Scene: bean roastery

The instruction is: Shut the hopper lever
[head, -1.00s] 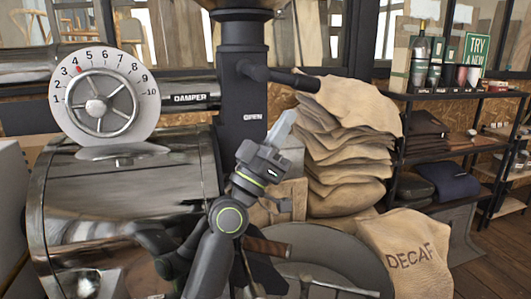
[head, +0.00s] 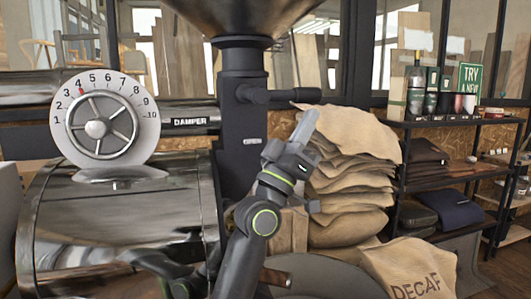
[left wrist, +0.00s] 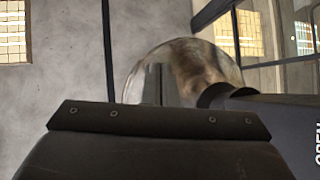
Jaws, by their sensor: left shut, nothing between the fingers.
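The hopper lever (head: 286,95) is a black handle on the side of the black column (head: 240,120) under the hopper (head: 240,22). It sticks out to the right, roughly level, above a small OPEN label (head: 252,141). My left gripper (head: 306,126) is shut and empty, its pale fingertips pointing up. In the picture it is just below the lever's right end; I cannot tell the gap in depth. The left wrist view shows the column (left wrist: 275,112) at the right and the shiny hopper (left wrist: 190,72). My right gripper is not seen.
A damper dial (head: 97,129) and a metal drum (head: 120,215) are at the left. Stacked burlap sacks (head: 345,165) stand close behind my gripper, with a DECAF sack (head: 415,275) lower right. A black shelf (head: 450,125) is farther right.

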